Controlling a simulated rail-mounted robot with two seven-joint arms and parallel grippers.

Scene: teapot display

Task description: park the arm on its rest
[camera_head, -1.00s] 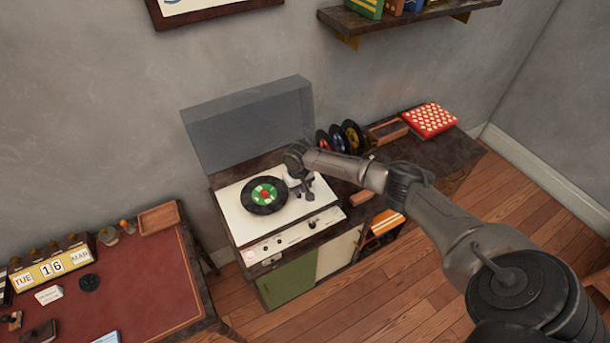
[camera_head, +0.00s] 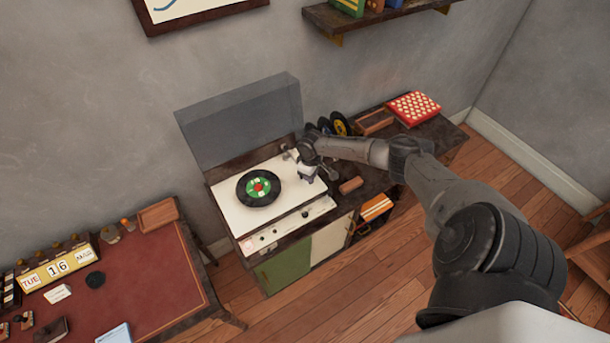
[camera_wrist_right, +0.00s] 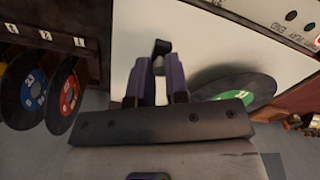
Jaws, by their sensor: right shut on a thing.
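The record player (camera_head: 232,210) has a white deck, with its clear grey lid raised behind it. A black record with a green label (camera_head: 258,188) lies on the platter; its edge also shows in the wrist view (camera_wrist_right: 245,87). My right gripper (camera_head: 306,174) is over the deck's right side, to the right of the record. In the wrist view its purple fingers (camera_wrist_right: 160,80) are shut on the tonearm, whose dark end (camera_wrist_right: 161,47) shows beyond the fingertips. My gripper and wrist hide most of the tonearm and its rest. My left gripper is out of view.
Several upright records (camera_head: 340,125), a wooden tray (camera_head: 375,121) and a red dotted box (camera_head: 413,108) are right of the player. A desk with a red top (camera_head: 150,270) and a calendar (camera_head: 58,268) stands at left. A wall shelf (camera_head: 375,18) is above.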

